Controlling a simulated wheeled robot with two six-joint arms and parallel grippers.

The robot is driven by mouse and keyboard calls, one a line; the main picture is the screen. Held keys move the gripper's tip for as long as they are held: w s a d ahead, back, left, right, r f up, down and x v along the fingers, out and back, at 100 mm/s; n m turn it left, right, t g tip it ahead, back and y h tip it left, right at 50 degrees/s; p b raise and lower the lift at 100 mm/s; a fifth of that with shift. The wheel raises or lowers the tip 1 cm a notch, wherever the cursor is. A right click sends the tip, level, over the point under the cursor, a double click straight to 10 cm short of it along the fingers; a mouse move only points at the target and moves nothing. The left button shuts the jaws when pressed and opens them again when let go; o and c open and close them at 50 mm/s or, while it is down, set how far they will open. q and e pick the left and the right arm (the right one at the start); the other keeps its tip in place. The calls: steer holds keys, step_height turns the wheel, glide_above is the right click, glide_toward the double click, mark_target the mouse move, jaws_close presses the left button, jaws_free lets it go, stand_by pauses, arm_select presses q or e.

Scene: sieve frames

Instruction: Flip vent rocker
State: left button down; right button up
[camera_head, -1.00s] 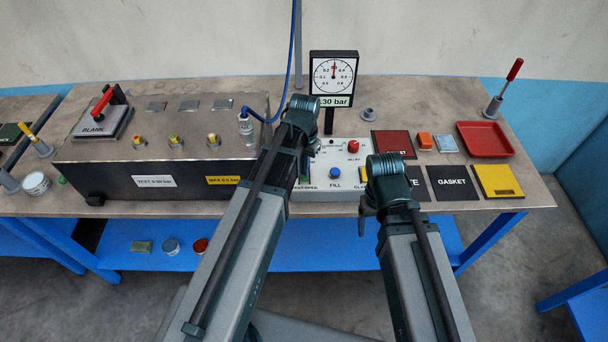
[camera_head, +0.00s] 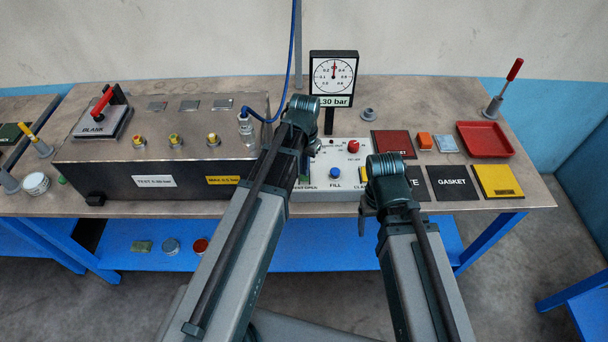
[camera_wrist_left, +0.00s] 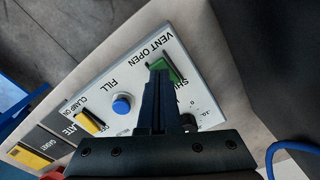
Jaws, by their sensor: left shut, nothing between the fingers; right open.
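The vent rocker (camera_wrist_left: 169,69) is a green switch on the light control panel (camera_wrist_left: 205,75), between the "VENT OPEN" and "SHUT" markings in the left wrist view. My left gripper (camera_wrist_left: 158,76) is shut and empty, its fingertips over the rocker and covering part of it. I cannot tell whether they touch it or which way the rocker is tipped. In the head view my left arm covers most of the rocker. My right gripper (camera_head: 366,213) is at the panel's right front, largely hidden by its own wrist; it is open.
A blue FILL button (camera_wrist_left: 121,106) and a yellow clamp switch (camera_wrist_left: 91,122) share the panel. A red button (camera_head: 353,146) sits at its back right. A gauge (camera_head: 333,77) reading .30 bar stands behind. A dark-fronted metal box (camera_head: 120,185) is left; a red tray (camera_head: 485,139) is right.

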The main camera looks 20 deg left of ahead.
arm_select(q)
steer(key=shift+f+b, duration=0.95)
stand_by(0.4)
steer(key=shift+r, duration=0.1)
step_height(320, 180, up, 7)
steer(key=p, duration=0.7)
steer(key=s+d+f+m+y+b, duration=0.1)
steer(key=s+d+f+b, duration=0.1)
steer(key=s+d, duration=0.8)
steer(key=s, duration=0.4)
steer(key=shift+s+d+f, duration=0.15)
steer(key=shift+d+f, duration=0.1)
steer(key=shift+f, duration=0.05)
